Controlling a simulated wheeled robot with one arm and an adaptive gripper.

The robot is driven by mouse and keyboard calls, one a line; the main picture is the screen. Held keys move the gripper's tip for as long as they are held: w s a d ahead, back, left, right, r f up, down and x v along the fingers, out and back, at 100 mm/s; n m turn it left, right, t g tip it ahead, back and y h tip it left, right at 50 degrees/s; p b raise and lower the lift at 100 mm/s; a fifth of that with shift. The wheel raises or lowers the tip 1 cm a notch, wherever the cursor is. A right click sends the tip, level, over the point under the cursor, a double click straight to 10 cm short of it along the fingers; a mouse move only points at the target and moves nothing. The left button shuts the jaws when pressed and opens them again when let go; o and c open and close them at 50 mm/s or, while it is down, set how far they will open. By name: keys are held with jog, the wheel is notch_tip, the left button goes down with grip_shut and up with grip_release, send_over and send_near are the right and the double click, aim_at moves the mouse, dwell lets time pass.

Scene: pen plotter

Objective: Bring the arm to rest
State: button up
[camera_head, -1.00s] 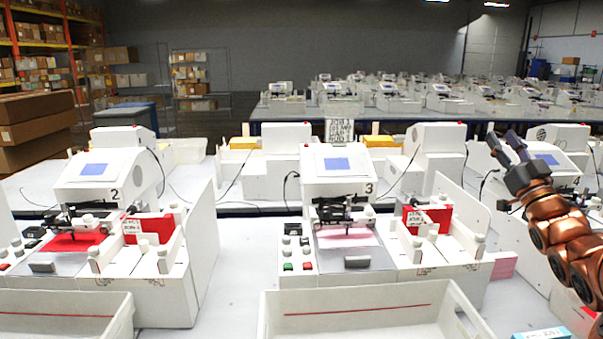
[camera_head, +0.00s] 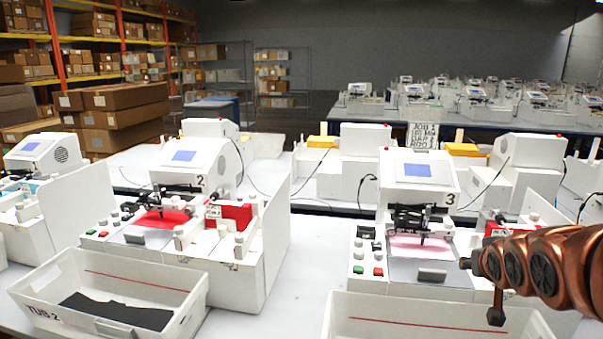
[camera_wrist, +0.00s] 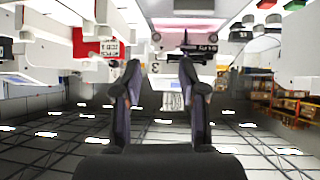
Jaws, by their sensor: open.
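My copper-coloured arm (camera_head: 550,258) reaches in from the right edge in the head view, roughly level, in front of the right side of plotter 3 (camera_head: 418,172). Its dark end is partly hidden by the links there. In the wrist view my gripper (camera_wrist: 158,80) shows two dark fingers standing apart with nothing between them. The wrist picture is upside down, with plotter 3 (camera_wrist: 185,25) ahead beyond the fingers. I cannot tell the exact gap to it.
Plotter 2 (camera_head: 197,165) stands to the left. A white tub (camera_head: 60,270) marked TUB 2 holds dark flat pieces. Another white tub (camera_head: 375,318) sits before plotter 3, close to the arm. A job sign (camera_head: 418,130) stands behind. Bare white table (camera_head: 313,255) lies between the plotters.

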jog(key=s+a+f+n+g+y, duration=0.1)
jog(key=s+a+f+g, duration=0.3)
jog(key=s+a, duration=0.5)
jog(key=s+a+f+n+g+y, duration=0.1)
jog(key=s+a+f+g, duration=0.3)
jog(key=s, duration=0.9)
jog(key=s+a+f+n+g+y, duration=0.1)
jog(key=s+a+f+g+y, duration=0.2)
jog(key=s+a, duration=0.65)
notch_tip(320, 180, down, 23)
jog(key=s+d+g+h+b, duration=0.1)
jog(key=g+b, duration=0.1)
jog(key=b, duration=2)
notch_tip(320, 180, up, 20)
jog(key=t+p, duration=0.1)
jog(key=p, duration=1.7)
jog(key=shift+s+d, duration=0.15)
jog(key=shift+f, duration=0.1)
